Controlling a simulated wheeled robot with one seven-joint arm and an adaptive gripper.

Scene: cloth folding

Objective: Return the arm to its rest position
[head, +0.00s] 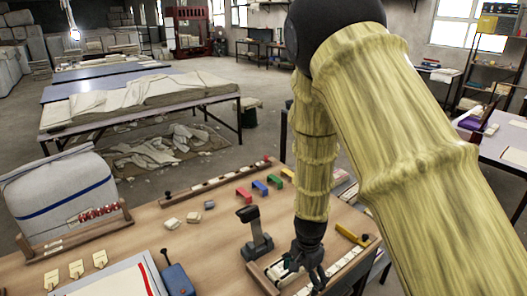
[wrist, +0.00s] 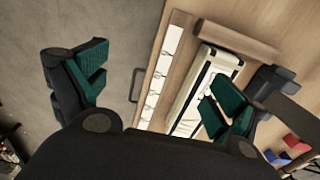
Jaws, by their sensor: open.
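My gripper (head: 308,268) hangs from my arm over the right front part of the wooden table (head: 222,232). Below the fingers in the wrist view are a wooden tray with a pale folded cloth or pad (wrist: 203,85) and a strip with white labels (wrist: 160,75) along the table edge. In the head view the gripper partly hides this tray.
A black upright stand (head: 255,232) is just left of my gripper. Coloured clips (head: 260,187), a rail (head: 218,180), a blue device (head: 178,281) and a yellow piece (head: 352,236) are on the table.

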